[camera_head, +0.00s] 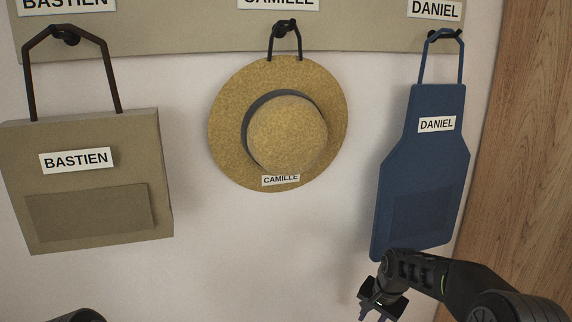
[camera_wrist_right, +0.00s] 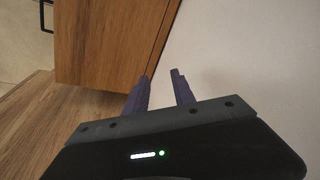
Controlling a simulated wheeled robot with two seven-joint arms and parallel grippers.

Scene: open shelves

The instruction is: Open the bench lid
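No bench lid can be made out for certain. In the right wrist view, a wooden panel with a straight edge (camera_wrist_right: 110,40) lies beyond the fingers, and another wood-grain surface (camera_wrist_right: 35,125) fills the lower left. I cannot tell whether either is the bench. My right gripper (camera_head: 376,316) hangs low in front of the wall, below the blue apron. In the wrist view the right gripper (camera_wrist_right: 160,76) has its two fingers apart with nothing between them. My left gripper is not in view.
A beige bag (camera_head: 90,205), a straw hat (camera_head: 285,130) and a blue apron (camera_head: 425,165) hang from hooks on a labelled rail (camera_head: 180,35). A wooden panel (camera_head: 525,160) stands at the right. The pale wall (camera_head: 270,255) below the hat is bare.

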